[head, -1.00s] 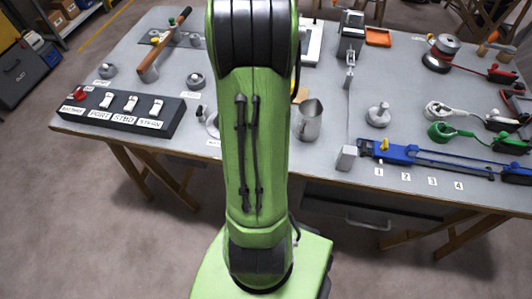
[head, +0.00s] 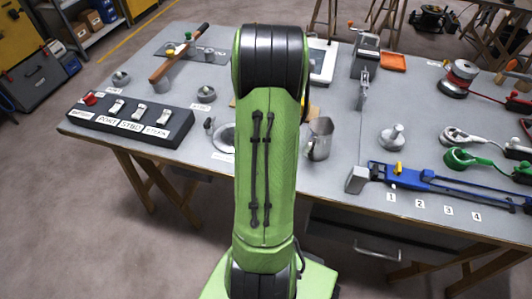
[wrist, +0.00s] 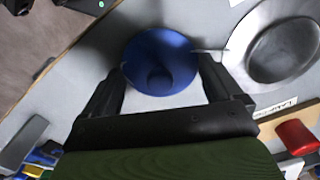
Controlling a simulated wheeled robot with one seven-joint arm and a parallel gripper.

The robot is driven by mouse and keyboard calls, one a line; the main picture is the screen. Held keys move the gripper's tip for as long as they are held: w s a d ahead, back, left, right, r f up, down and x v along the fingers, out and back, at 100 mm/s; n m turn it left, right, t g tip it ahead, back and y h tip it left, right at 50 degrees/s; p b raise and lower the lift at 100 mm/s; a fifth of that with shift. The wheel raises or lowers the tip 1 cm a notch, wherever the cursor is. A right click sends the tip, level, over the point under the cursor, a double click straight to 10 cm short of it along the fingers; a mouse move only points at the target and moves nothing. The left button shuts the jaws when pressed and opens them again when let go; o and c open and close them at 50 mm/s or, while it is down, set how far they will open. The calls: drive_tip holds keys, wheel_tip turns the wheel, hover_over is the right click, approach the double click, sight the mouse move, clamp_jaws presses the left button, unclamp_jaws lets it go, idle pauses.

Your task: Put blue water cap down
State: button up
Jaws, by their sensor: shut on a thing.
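The blue water cap (wrist: 158,48) shows in the wrist view as a round, hollow blue piece. My gripper (wrist: 163,72) is shut on it, with one dark finger at each side. Grey bench top (wrist: 75,80) shows around the cap; I cannot tell whether the cap touches it. In the head view my green arm hides my gripper and the cap.
A metal dish (wrist: 285,45) lies close right of the cap, with a label and a red object (wrist: 297,136) near it. In the head view a metal jug (head: 319,140) stands right of my arm, and a switch panel (head: 130,118) sits at the left front.

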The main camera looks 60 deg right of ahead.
drive_tip(key=o, duration=0.7)
wheel_tip(320, 180, up, 12)
drive_tip(key=p, duration=0.4)
drive_tip(key=w+a+r+n, duration=0.4)
drive_tip(key=w+a, duration=0.1)
drive_tip(key=a, duration=0.1)
drive_tip(key=w+a+r+n+t+h, duration=0.25)
drive_tip(key=a+r+n, duration=0.3)
drive_tip(key=a, duration=0.65)
drive_tip(key=s+a+r+n+t+y, duration=0.1)
drive_tip(key=s+a+n, duration=0.1)
drive_tip(key=a+n, duration=0.3)
drive_tip(key=s+a+r+n+t+y, duration=0.1)
drive_tip(key=s+a+n+t, duration=0.1)
drive_tip(key=a+n, duration=0.4)
drive_tip(key=s+a, duration=0.1)
drive_tip(key=a, duration=0.1)
drive_tip(key=shift+s+a, duration=0.2)
drive_tip(key=shift+a, duration=0.1)
